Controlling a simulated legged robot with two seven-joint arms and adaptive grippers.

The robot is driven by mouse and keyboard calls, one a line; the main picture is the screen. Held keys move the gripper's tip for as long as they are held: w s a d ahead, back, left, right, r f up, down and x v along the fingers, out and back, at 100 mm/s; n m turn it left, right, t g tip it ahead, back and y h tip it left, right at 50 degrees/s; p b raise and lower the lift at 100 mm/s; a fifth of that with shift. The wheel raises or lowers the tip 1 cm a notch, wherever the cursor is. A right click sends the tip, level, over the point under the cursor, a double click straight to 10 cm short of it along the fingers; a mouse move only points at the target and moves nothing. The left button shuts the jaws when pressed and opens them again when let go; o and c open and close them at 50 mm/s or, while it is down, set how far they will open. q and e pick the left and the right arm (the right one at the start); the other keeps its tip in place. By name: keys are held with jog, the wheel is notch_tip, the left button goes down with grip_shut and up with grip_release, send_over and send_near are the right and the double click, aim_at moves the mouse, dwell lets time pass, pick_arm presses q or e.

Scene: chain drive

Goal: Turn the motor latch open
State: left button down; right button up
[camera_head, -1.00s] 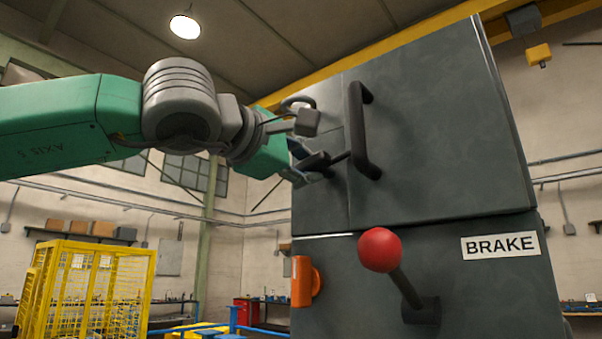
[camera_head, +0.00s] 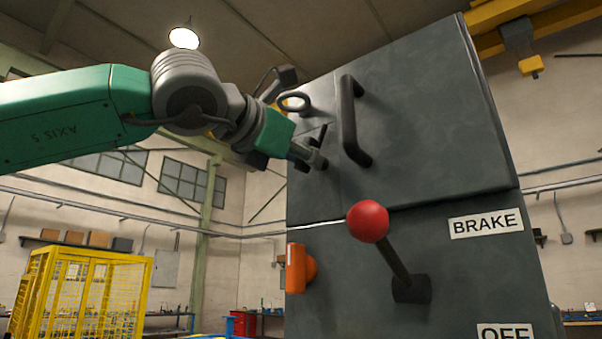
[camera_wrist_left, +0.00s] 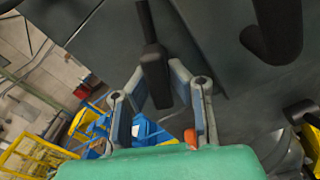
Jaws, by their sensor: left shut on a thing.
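The motor latch (camera_head: 322,133) is a small dark lever on the upper grey housing, left of the long black door handle (camera_head: 352,122). It slants steeply upward in the head view. My left gripper (camera_head: 311,158) is at the lever and shut on it. In the left wrist view the latch (camera_wrist_left: 153,58) is a dark bar with a thicker end between the fingers of my left gripper (camera_wrist_left: 157,82). The grip hides part of the latch in the head view. My right gripper is not in view.
Below are a red-knobbed brake lever (camera_head: 368,221), a BRAKE label (camera_head: 486,223) and an orange fitting (camera_head: 299,268). A yellow cage (camera_head: 85,290) stands at the lower left.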

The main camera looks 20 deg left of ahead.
pick_arm(q)
jog(key=n+b, duration=0.1)
jog(key=n, duration=0.1)
jog(key=n+b, duration=0.1)
jog(key=n, duration=0.1)
jog(key=shift+s+r+n, duration=0.2)
jog(key=shift+r+n, duration=0.1)
jog(key=shift+r, duration=0.2)
jog(key=c, duration=1.5)
grip_release()
jog(key=shift+s+a, duration=0.1)
jog(key=shift+s, duration=0.2)
jog(key=shift+w+a+f, duration=0.1)
jog(key=shift+w+f, duration=0.1)
jog(key=shift+f, duration=0.05)
jog(key=v, duration=1.2)
jog(key=shift+s+r, duration=0.1)
jog(key=shift+s, duration=0.05)
